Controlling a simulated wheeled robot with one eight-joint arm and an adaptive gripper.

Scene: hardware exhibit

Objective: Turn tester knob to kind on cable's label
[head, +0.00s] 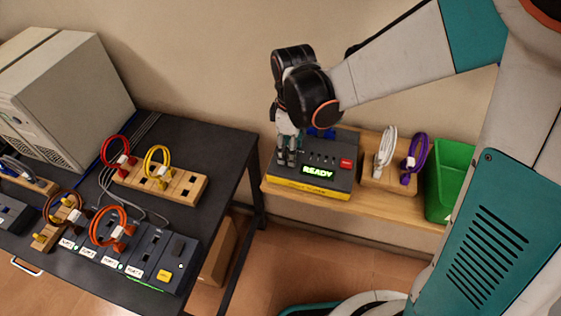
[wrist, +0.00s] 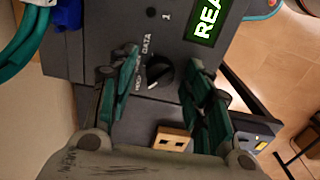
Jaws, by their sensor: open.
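The tester (head: 318,178) is a dark box with a yellow base on the wooden shelf; its green screen (head: 317,171) reads READY. Its round black knob (wrist: 159,72) shows between my open fingers in the wrist view, with a white mark on its lower side. A "DATA" mark and a second, partly hidden mark stand beside it. My gripper (wrist: 162,68) is open over the knob, and I cannot tell whether the fingers touch it. In the head view my gripper (head: 287,153) is at the tester's left end. A teal cable (wrist: 22,42) is at the upper left, its label text unreadable.
A white cable (head: 386,145) and a purple cable (head: 415,157) stand on a wooden block right of the tester, with a green bin (head: 450,180) beyond. The dark table (head: 190,140) at left holds red, yellow and orange cables and a port panel. A wall is close behind.

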